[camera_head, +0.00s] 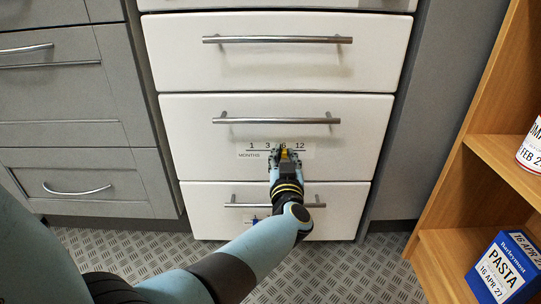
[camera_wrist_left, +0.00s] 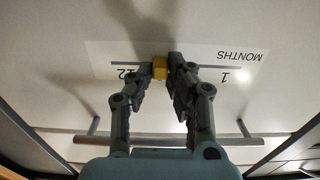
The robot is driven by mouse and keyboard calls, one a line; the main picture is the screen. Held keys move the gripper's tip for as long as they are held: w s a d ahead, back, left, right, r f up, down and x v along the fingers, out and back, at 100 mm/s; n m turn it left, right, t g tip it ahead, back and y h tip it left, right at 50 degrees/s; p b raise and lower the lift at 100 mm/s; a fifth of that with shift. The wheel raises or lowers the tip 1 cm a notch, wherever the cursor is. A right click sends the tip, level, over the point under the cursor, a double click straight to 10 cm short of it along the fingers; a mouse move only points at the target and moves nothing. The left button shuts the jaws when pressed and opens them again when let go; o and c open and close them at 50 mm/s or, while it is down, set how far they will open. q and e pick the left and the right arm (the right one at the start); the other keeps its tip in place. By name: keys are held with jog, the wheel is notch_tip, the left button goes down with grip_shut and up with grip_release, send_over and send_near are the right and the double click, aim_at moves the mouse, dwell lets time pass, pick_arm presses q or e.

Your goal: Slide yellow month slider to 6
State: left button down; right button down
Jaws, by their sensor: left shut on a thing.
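The yellow month slider (camera_head: 284,154) sits on the white label strip (camera_head: 246,155) marked MONTHS, on the middle white drawer front. In the head view it shows just below the 6, between the 3 and the 12. My left gripper (camera_head: 284,158) reaches up to it from below and is shut on it. In the left wrist view the slider (camera_wrist_left: 159,68) is between the fingertips of the left gripper (camera_wrist_left: 164,70), with the label upside down. The 12 is left of the fingers and the 1 is right; the 3 and 6 are hidden there. My right gripper is not in view.
Metal bar handles cross the drawers, one (camera_head: 278,120) just above the label. A small blue piece (camera_head: 255,219) shows on the lower drawer, partly behind my arm. A wooden shelf (camera_head: 466,190) at right holds a pasta box (camera_head: 503,268) and a can (camera_head: 533,150).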

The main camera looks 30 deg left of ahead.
pick_arm(q)
jog(key=c, duration=1.3)
grip_release()
